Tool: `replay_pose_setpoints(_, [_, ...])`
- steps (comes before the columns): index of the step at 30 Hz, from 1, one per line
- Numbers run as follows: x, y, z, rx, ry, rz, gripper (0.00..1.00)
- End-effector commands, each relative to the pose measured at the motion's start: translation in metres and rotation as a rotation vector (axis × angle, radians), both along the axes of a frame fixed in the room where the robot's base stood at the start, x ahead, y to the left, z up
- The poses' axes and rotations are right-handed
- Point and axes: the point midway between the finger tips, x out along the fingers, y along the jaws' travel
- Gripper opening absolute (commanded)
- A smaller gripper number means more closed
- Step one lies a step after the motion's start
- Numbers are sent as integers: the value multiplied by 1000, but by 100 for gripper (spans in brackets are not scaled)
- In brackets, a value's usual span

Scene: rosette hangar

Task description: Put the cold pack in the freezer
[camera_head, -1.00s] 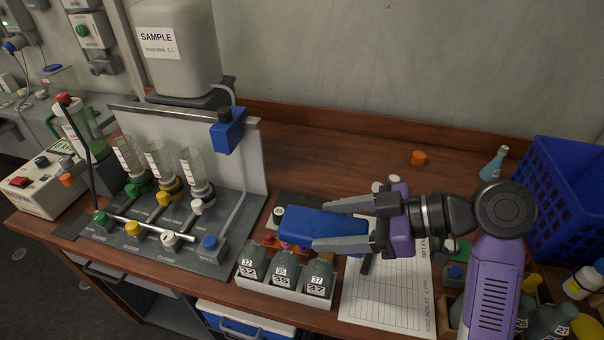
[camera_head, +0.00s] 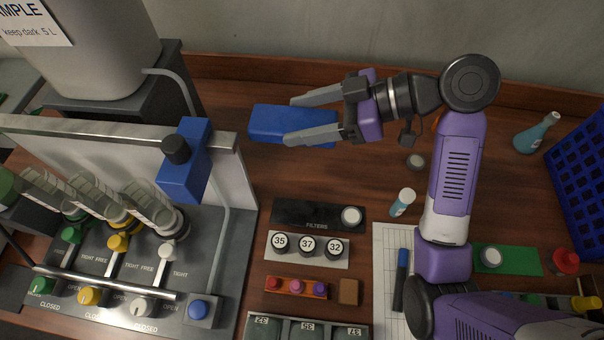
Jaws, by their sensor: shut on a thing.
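The cold pack (camera_head: 266,122) is a blue, rounded block, taken from its look. My gripper (camera_head: 291,121) is shut on it, one grey finger along each long side. The pack sticks out to the left beyond the fingertips. It is over the back part of the wooden bench, right of the panel with the blue valve box. Its height above the wood is hard to tell. No freezer shows in the current view.
A valve panel (camera_head: 228,180) stands left, with a large sample tank (camera_head: 95,50) behind. In front are a filter rack (camera_head: 285,212), a numbered block (camera_head: 340,253) and bottles (camera_head: 308,331). A flask (camera_head: 535,133) and blue crate (camera_head: 580,180) stand right.

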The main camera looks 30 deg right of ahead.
Motion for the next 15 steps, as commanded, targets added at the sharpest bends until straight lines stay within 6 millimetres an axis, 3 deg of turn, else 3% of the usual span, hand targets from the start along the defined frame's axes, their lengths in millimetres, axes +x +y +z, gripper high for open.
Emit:
replay_pose_setpoints(5, [-1, 0, -31, 3, 8, -1, 5])
replay_pose_setpoints(15, [-1, 0, -113, 4, 8, -2, 5])
